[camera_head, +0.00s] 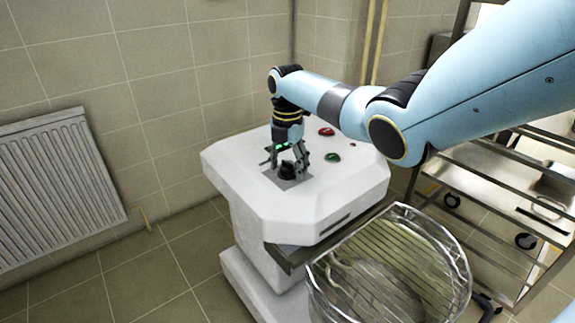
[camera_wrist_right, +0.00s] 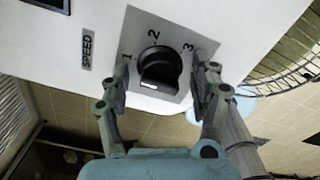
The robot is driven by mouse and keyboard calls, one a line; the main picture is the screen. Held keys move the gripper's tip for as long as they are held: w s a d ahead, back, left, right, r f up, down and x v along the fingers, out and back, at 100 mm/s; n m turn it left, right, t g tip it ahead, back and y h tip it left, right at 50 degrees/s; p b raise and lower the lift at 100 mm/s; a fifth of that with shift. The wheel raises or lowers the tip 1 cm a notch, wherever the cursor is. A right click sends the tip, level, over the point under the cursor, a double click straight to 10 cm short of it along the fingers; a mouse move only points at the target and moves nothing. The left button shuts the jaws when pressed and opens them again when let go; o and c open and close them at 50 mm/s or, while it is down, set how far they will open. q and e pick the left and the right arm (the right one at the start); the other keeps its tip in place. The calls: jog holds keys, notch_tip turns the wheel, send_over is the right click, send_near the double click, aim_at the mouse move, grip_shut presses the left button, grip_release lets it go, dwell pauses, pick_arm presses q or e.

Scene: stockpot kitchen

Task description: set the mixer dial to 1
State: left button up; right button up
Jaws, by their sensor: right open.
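The mixer (camera_head: 330,205) is a white machine with a sloped-edge top. Its black dial (camera_wrist_right: 160,66) sits on a grey plate (camera_wrist_right: 134,20) marked 1 at left, 2 at top and 3 at right, beside a SPEED label. A white mark shows on the dial's ridge, at the end away from the 2; which number is set I cannot tell for sure. In the head view the dial (camera_head: 287,170) is partly hidden by my right gripper (camera_head: 290,172). That gripper is open, pointing down, with one finger on each side of the dial; contact is unclear. My left gripper is out of view.
A red button (camera_head: 326,132) and a green button (camera_head: 333,157) sit right of the dial. A bowl with a wire guard (camera_head: 400,250) stands in front. A metal rack (camera_head: 490,185) is at right, a radiator (camera_head: 55,185) at left. Floor between radiator and mixer is clear.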

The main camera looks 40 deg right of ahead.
aim_at(288, 163)
notch_tip(288, 163, up, 12)
dwell(0.4)
dwell(0.6)
